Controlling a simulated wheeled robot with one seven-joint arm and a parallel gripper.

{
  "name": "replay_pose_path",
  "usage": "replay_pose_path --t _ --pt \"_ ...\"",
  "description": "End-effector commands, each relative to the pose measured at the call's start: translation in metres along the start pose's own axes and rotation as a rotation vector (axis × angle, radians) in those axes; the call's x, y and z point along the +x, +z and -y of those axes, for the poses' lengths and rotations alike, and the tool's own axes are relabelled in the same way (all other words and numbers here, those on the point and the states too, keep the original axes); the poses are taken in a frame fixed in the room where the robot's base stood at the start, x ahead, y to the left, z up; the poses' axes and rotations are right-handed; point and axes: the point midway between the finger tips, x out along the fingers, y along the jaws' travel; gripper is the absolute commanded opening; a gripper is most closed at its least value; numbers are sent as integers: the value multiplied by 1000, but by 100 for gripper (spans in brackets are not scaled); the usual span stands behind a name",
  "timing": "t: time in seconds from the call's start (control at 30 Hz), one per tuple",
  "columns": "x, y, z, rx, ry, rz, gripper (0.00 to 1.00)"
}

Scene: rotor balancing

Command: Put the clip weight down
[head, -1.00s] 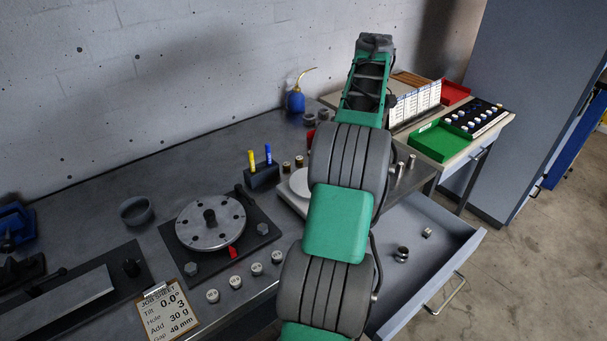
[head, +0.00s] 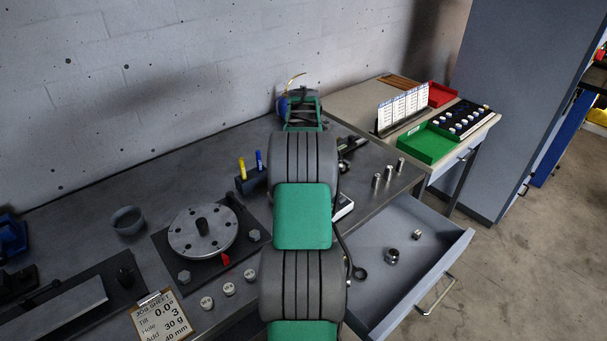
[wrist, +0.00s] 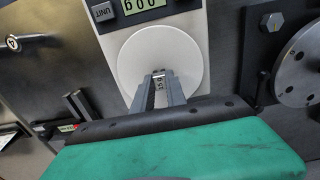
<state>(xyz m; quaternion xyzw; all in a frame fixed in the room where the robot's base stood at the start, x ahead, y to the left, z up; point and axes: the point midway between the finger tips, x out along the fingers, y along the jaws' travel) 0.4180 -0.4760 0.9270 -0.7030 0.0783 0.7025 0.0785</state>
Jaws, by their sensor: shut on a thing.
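In the wrist view my gripper (wrist: 160,77) is shut on the clip weight (wrist: 158,80), a small pale piece with dark marks between the fingertips. The fingertips and weight are over the round white pan (wrist: 178,50) of a digital scale. I cannot tell whether the weight touches the pan. The scale's display (wrist: 140,5) shows digits, upside down in this view. In the head view my arm hides the gripper, the weight and most of the scale; only the scale's right edge (head: 343,206) shows.
The rotor disc (head: 203,232) stands left of my arm, with several round weights in front and a job sheet (head: 164,318) nearby. Pens in a holder (head: 252,180) stand behind. Metal cylinders (head: 388,173) stand right. An open drawer (head: 440,270) juts out at the front right.

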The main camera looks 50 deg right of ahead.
Motion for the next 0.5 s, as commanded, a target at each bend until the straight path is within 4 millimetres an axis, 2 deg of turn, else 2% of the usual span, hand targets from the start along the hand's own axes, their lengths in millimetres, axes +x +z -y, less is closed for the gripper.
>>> replay_pose_path --t 0.27,0.3,0.5 --pt "3 0 0 -1 -1 1 0" --pt "3 0 0 -1 0 0 19" --pt "2 0 0 -1 0 0 36"
